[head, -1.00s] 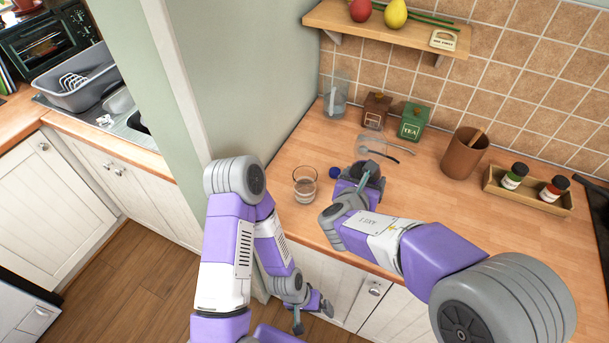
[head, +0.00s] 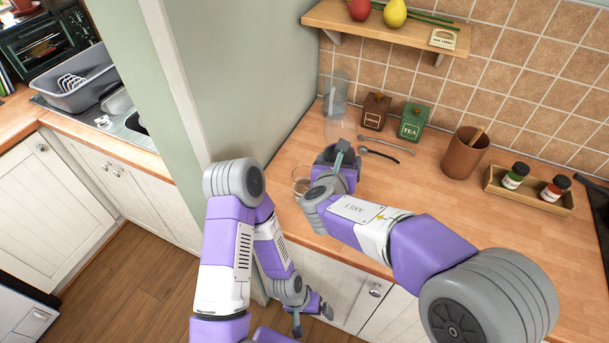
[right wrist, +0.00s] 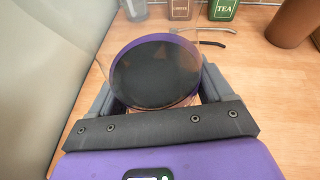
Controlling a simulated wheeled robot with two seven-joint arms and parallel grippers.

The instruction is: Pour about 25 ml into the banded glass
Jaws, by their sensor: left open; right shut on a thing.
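My right gripper (head: 338,160) is shut on a clear glass vessel (head: 338,126), whose see-through wall shows just beyond the fingers. In the right wrist view the clear vessel (right wrist: 155,72) fills the space between the fingers, with a purple ring and dark disc in it or seen through it. Its tilt and contents are hard to tell. A short clear glass (head: 299,181), likely the banded one, stands on the counter just left of my right gripper, which partly hides it. Its band is not clear here. My left gripper (head: 311,314) is open and empty, low in front of the cabinets.
A tall clear container (head: 337,88) stands in the back corner. A brown canister (head: 375,112), a green tea canister (head: 413,121) and spoons (head: 385,150) are nearby. A brown pot (head: 464,153) and a jar tray (head: 530,192) stand right. The wall (head: 235,90) bounds the left.

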